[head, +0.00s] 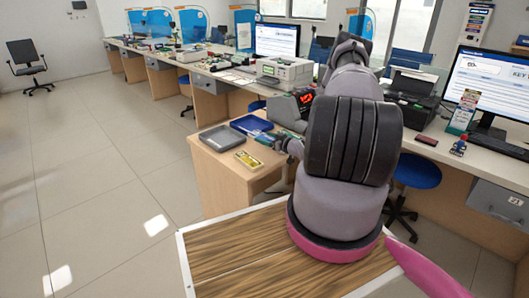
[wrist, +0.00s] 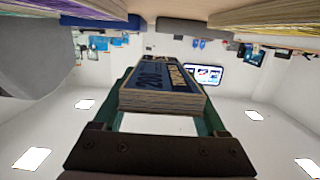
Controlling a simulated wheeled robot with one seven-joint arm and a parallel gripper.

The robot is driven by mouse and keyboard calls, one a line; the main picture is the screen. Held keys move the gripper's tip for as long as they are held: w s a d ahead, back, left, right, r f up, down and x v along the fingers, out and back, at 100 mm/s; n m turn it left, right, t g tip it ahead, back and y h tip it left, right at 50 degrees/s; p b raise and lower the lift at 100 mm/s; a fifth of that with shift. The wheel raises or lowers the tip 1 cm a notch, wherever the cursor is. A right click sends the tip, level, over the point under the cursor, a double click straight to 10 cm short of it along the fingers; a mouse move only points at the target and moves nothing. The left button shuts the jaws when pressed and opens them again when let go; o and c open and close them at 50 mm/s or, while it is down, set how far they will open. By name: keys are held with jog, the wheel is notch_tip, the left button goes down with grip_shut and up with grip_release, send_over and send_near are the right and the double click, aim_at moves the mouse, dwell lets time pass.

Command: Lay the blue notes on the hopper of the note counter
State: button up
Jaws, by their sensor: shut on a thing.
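My gripper (wrist: 165,95) is shut on the blue notes (wrist: 160,78), a thick banded bundle with a dark blue printed face, held between its green fingers in the wrist view. In the head view my gripper (head: 268,138) is low over the side desk, close to the blue tray, and my arm partly hides it. The bundle is too small to make out clearly there. The note counter (head: 284,115), a grey machine with a red lit display, stands just behind and right of my gripper. My arm hides part of it, and its hopper is not clear.
On the side desk lie yellow notes (head: 248,159), a grey tray (head: 220,137) and a blue tray (head: 250,124). A white machine (head: 285,72) stands on the counter behind. A black printer (head: 410,98) is to the right. Floor at left is clear.

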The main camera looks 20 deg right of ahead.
aim_at(265, 153)
jog(key=shift+f, duration=3.15)
jog(key=shift+f, duration=0.1)
jog(key=shift+f, duration=0.15)
jog(key=o, duration=1.3)
jog(key=v, duration=1)
jog(key=shift+s+d+r, duration=0.2)
jog(key=shift+s, duration=0.1)
